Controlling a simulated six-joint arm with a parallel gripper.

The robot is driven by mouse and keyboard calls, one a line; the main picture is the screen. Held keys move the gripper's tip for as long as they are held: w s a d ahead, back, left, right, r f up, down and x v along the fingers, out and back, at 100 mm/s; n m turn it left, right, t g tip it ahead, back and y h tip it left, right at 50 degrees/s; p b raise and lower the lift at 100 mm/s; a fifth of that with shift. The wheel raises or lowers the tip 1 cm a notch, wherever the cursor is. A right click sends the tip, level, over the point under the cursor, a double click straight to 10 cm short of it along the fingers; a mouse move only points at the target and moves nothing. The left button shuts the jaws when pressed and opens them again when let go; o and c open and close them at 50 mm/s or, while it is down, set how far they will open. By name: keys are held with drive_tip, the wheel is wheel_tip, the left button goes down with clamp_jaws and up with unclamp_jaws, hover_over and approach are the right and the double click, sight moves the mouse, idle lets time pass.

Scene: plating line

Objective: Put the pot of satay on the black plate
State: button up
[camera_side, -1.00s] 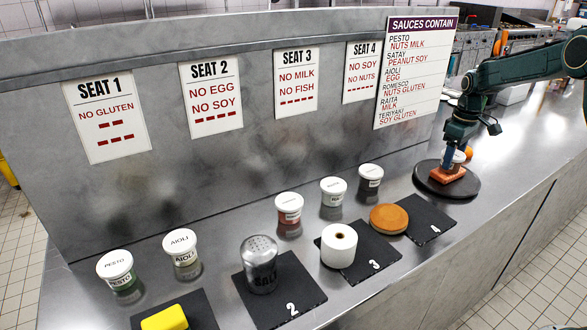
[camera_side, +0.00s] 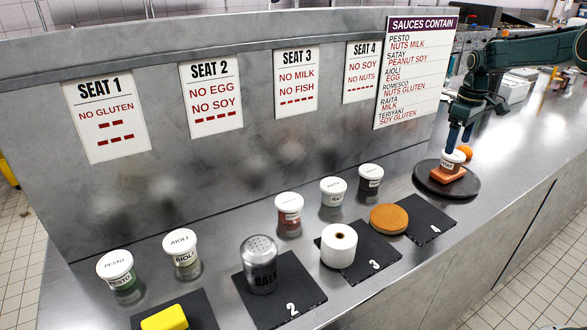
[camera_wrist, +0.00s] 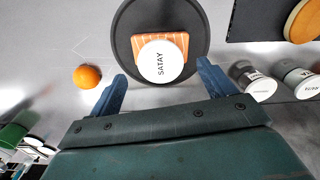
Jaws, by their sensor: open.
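The pot of satay (camera_side: 453,160) has a white lid and stands on an orange, white-striped block (camera_side: 447,174). That block lies on the round black plate (camera_side: 431,187), so the pot is above the plate and not directly on its surface. In the wrist view the lid reads SATAY (camera_wrist: 161,62), on the striped block (camera_wrist: 179,42) with the plate's dark rim (camera_wrist: 121,45) around it. My gripper (camera_side: 461,135) is open and empty just above the pot. In the wrist view its two blue fingers (camera_wrist: 161,88) are apart, near the lid's lower edge.
An orange ball (camera_side: 465,153) sits behind the plate, left of it in the wrist view. Pots labelled pesto (camera_side: 118,277) and aioli (camera_side: 182,254) and several others stand along the back panel. Black numbered slates (camera_side: 300,284) line the counter's front, bearing a shaker, a white roll and other items.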

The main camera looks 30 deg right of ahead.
sight(454, 155)
wheel_tip(454, 155, up, 7)
idle(0.4)
idle(0.4)
drive_tip(key=s+a+r+t, duration=0.1)
drive_tip(key=s+a+r, duration=0.45)
drive_tip(key=a, duration=0.35)
drive_tip(key=s+a+r+t, duration=0.1)
drive_tip(key=s+a+r, duration=0.3)
drive_tip(key=s+a, duration=0.3)
drive_tip(key=s+a+f+m+t, duration=0.1)
drive_tip(key=s+a+f, duration=0.2)
drive_tip(key=s+a, duration=0.2)
drive_tip(key=s+a+f+t, duration=0.2)
drive_tip(key=s+a, duration=0.4)
drive_tip(key=s, duration=0.5)
drive_tip(key=shift+s+f+m+t, duration=0.25)
drive_tip(key=shift+f+m+t, duration=0.05)
drive_tip(key=shift+f+m, duration=0.15)
